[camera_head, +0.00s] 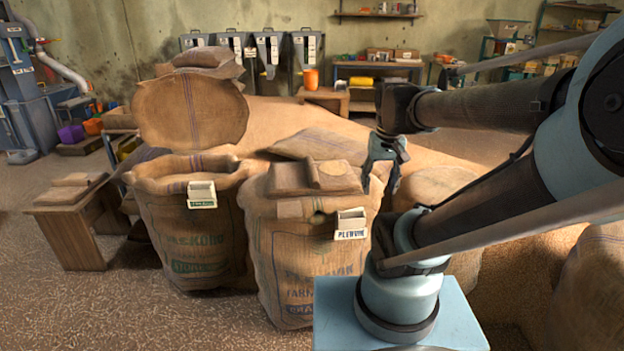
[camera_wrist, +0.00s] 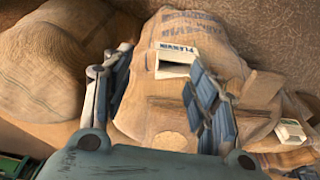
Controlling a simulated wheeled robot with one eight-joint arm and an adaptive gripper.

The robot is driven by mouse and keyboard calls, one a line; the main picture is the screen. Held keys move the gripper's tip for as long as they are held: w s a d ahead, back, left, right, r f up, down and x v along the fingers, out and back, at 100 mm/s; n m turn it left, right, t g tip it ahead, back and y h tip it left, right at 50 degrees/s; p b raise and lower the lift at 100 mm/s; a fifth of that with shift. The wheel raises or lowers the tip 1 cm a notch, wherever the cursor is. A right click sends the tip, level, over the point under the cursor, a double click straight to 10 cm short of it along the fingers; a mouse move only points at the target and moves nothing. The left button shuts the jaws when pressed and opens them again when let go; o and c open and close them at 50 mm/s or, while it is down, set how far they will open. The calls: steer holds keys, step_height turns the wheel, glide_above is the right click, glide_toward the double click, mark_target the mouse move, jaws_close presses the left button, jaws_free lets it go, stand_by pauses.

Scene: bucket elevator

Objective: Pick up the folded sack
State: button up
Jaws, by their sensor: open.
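Several folded brown burlap pieces show. One folded sack (camera_head: 290,180) lies on top of the right standing burlap sack (camera_head: 300,258), which has a white tag box (camera_head: 350,224) on its front. Which one the task means I cannot tell. My gripper (camera_head: 379,188) is open and empty, pointing down beside the right sack's right rim. In the wrist view, my gripper's fingers (camera_wrist: 155,66) stand apart over the right sack (camera_wrist: 190,32) and its tag box (camera_wrist: 176,62).
The left sack (camera_head: 190,235) is open, with its own tag box (camera_head: 201,194). A grain heap (camera_head: 440,150) lies behind and right of the sacks. The floor in front is strewn with grain. Shelves and an orange bucket (camera_head: 311,79) stand at the back wall.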

steer(key=w+a+r+g, duration=0.1)
steer(key=w+a+r, duration=0.3)
steer(key=w, duration=0.2)
steer(key=w+a+r, duration=0.3)
steer(key=w+r, duration=0.1)
steer(key=w, duration=0.3)
steer(key=n, duration=0.1)
glide_above(312, 166)
steer(key=shift+g, duration=0.4)
steer(key=f, duration=1.1)
steer(key=shift+s+d, duration=0.1)
steer(key=shift+d, duration=0.1)
steer(key=f, duration=0.4)
steer(key=shift+w+a+f, duration=0.1)
steer(key=shift+w+a, duration=0.1)
steer(key=shift+w, duration=0.1)
steer(key=shift+f, duration=0.5)
steer(key=shift+c, duration=0.5)
jaws_close()
